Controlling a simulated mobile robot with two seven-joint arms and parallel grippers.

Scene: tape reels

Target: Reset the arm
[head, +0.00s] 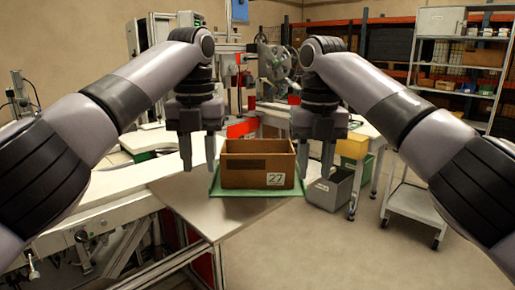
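My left gripper (198,155) points down just left of a brown box (245,181), with its two fingers apart and nothing between them. My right gripper (315,162) points down just right of the same box, also with fingers apart and empty. Both grippers appear clear of the box sides. The box carries a label reading 27 and sits on a green mat (227,193) on the table corner. Its inside is mostly hidden behind its front wall.
The light table (190,195) extends left, with its front edge near me. A metal shelf (437,52) stands at the back right. The floor at the front right is free.

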